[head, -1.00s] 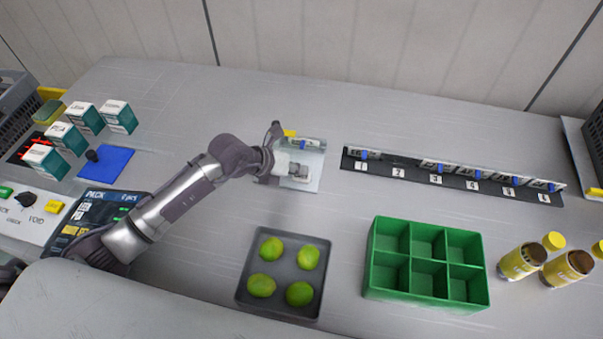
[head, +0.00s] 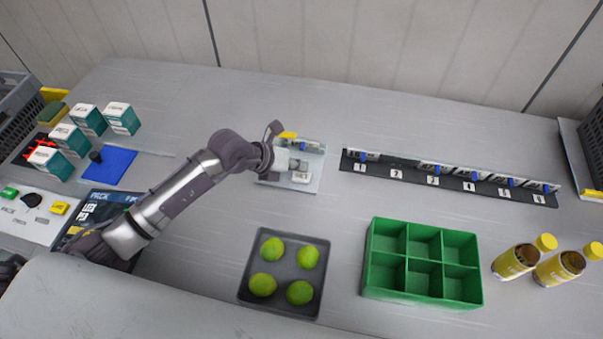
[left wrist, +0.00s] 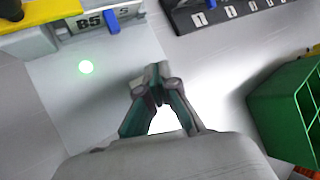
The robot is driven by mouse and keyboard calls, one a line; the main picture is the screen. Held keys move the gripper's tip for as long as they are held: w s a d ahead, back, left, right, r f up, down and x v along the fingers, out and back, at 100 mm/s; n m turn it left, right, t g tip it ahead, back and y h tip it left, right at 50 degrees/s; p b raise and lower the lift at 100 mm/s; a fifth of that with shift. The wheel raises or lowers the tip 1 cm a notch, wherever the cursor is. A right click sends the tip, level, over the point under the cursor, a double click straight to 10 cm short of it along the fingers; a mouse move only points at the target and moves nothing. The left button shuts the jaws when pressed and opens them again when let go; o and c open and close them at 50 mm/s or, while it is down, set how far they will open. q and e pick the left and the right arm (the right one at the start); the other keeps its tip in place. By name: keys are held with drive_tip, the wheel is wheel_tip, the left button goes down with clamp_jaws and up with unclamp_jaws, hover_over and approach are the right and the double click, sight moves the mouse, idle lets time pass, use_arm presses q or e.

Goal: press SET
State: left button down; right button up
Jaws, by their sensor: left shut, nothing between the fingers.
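No SET label is readable. At the plate's back is a yellow-topped fixture (head: 287,135), which also shows in the left wrist view (left wrist: 40,12) beside a tag reading B5 (left wrist: 88,22) with a blue tab. Contact cannot be told. My right gripper is not in view.
A numbered black rail (head: 395,174) with blue-tabbed tags lies to the right. A grey tray (head: 283,236) of limes and a green divided crate (head: 424,295) stand in front. Yellow-labelled bottles are at right; teal-and-white boxes (head: 70,139), a blue mat (head: 110,167) and panels are at left.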

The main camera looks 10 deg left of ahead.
sight(299, 177)
use_arm(q)
drive_tip(key=shift+r+p, duration=1.7)
drive_tip(key=shift+r, duration=0.65)
drive_tip(key=shift+f, duration=0.1)
drive_tip(key=shift+s+f, duration=0.1)
